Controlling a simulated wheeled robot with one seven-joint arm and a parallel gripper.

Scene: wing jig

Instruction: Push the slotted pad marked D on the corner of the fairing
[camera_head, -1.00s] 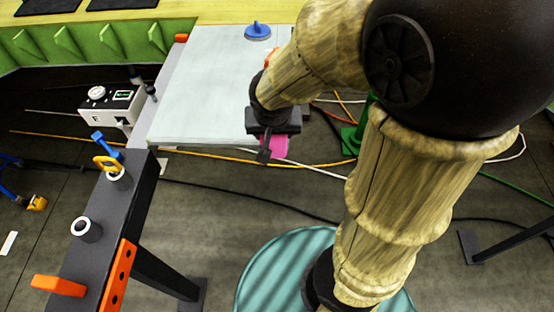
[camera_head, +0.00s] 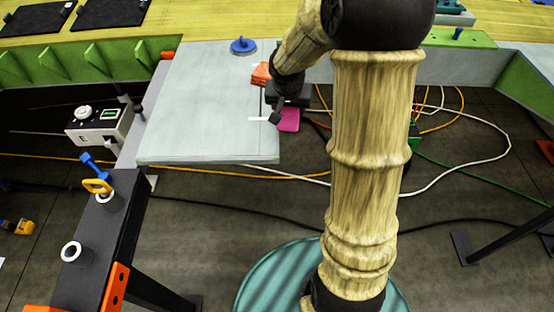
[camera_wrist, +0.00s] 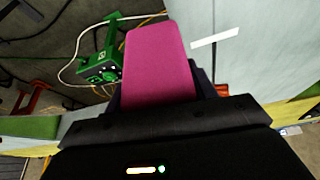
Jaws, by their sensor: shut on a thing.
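My gripper (camera_head: 277,112) is shut on a magenta pad (camera_head: 289,120) at the right edge of the pale fairing panel (camera_head: 200,120). In the wrist view the pad (camera_wrist: 156,62) sticks out beyond the jaws, with its broad face showing. No letter or slot can be made out on it. The fairing (camera_wrist: 270,55) lies to the right of the pad in that view. I cannot tell whether the pad touches the edge. The panel's near right corner is bare.
A white strip (camera_head: 262,119), an orange-red block (camera_head: 261,74) and a blue knobbed disc (camera_head: 243,45) are on the panel. A white instrument box (camera_head: 98,125) stands left. A dark beam (camera_head: 98,235) with pegs is at lower left. Cables cross the floor.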

